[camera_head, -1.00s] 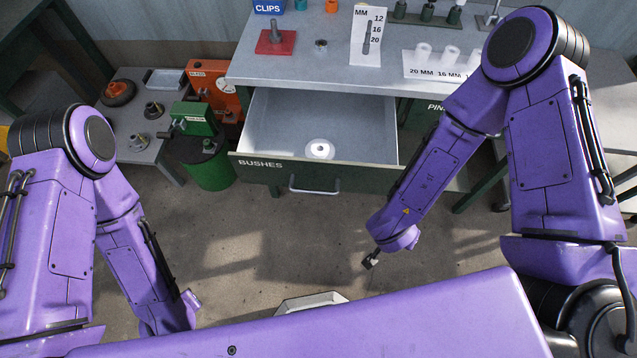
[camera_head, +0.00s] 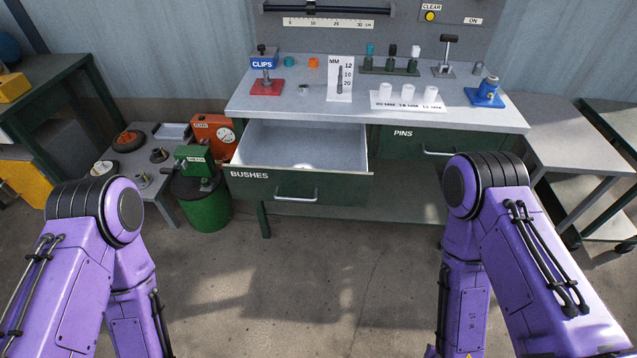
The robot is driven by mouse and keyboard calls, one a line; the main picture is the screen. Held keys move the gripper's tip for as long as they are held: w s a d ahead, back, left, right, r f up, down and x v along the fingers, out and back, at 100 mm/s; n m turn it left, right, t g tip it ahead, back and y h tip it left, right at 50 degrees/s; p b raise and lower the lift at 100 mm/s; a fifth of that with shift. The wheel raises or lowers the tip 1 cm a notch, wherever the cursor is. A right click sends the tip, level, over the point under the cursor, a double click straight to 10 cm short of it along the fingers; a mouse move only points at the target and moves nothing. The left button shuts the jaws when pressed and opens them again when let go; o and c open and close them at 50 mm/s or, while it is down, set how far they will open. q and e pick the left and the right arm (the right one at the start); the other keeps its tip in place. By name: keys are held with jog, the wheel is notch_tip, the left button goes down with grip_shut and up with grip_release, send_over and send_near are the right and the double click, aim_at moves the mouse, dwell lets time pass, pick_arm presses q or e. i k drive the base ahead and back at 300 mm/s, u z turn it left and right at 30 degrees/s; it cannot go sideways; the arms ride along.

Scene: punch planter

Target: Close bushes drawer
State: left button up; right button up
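The bushes drawer (camera_head: 340,187) is a dark green drawer labelled BUSHES under the left half of the workbench. It is pulled out, and its light grey inside shows. A pale round bush (camera_head: 306,166) lies inside, mostly hidden by the front panel. The drawer's silver handle (camera_head: 297,194) is on the front, with nothing touching it. My two purple arms hang at the lower left and lower right, well apart from the drawer. Both grippers are below the picture's edge.
The closed PINS drawer (camera_head: 425,143) is right of the open one. A green drum (camera_head: 205,208) stands close left of the drawer. The floor in front is clear.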

aim_at(261, 169)
jog(key=z, duration=0.25)
jog(key=i, duration=1)
jog(key=u, duration=1.1)
jog(key=k, duration=0.4)
jog(key=z, duration=0.6)
